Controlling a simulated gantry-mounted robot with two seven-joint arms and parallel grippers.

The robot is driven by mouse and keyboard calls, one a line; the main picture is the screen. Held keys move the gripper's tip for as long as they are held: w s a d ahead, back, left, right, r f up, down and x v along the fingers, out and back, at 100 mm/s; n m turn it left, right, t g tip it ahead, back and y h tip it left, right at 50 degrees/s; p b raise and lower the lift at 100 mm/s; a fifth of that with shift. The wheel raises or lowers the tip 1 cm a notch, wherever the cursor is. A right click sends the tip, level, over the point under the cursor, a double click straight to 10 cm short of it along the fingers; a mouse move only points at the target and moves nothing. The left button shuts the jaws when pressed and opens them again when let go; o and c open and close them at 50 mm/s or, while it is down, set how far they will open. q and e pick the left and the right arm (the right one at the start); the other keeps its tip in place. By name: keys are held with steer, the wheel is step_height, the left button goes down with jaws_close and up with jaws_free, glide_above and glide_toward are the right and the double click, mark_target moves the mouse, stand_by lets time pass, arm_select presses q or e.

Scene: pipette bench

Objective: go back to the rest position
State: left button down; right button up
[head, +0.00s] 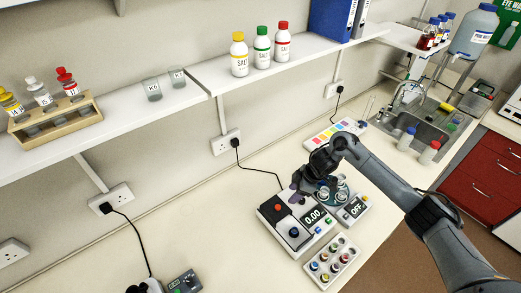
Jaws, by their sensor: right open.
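My right gripper (303,190) hangs over the back of the balance (291,220), with its arm coming in from the right edge. It is open, and I see nothing held in it. The balance display reads 0.00. A round device (333,196) with clear cups stands right beside the gripper, partly hidden by the hand. A small unit reading OFF (355,207) is at its right. My left gripper is not in view.
A white rack of coloured-cap vials (331,262) sits in front of the balance. A colour-striped tray (335,132) lies behind my arm, near the sink (412,128). Shelves with bottles (262,47) run above. The bench left of the balance (200,225) is mostly clear.

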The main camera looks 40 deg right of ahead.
steer(key=shift+g+y, duration=0.3)
steer(key=shift+g, duration=0.5)
steer(key=s+a+f, duration=0.1)
steer(key=s+f, duration=0.2)
steer(key=f, duration=0.1)
steer(key=s+a+f, duration=0.1)
steer(key=s+f, duration=0.1)
steer(key=shift+s+a+f+p, duration=0.15)
steer(key=shift+s+a+p, duration=0.15)
steer(key=shift+a+p, duration=0.05)
steer(key=s+a+f+y+p, duration=0.1)
steer(key=s+a+f, duration=0.3)
steer(key=s+a, duration=0.55)
steer(key=s+a+f+y+p, duration=0.15)
steer(key=s+a+f, duration=0.3)
steer(key=a, duration=0.95)
steer(key=s+a+r+m+t+h+p, duration=0.15)
steer(key=a+r+m+t, duration=0.25)
steer(key=r, duration=0.5)
steer(key=s+d+r+m+g+h, duration=0.1)
steer(key=s+d+r+m+h, duration=0.2)
steer(key=d+r, duration=0.7)
steer(key=shift+s+r+g+h, duration=0.2)
steer(key=shift+r+g+h, duration=0.2)
steer(key=shift+h, duration=0.4)
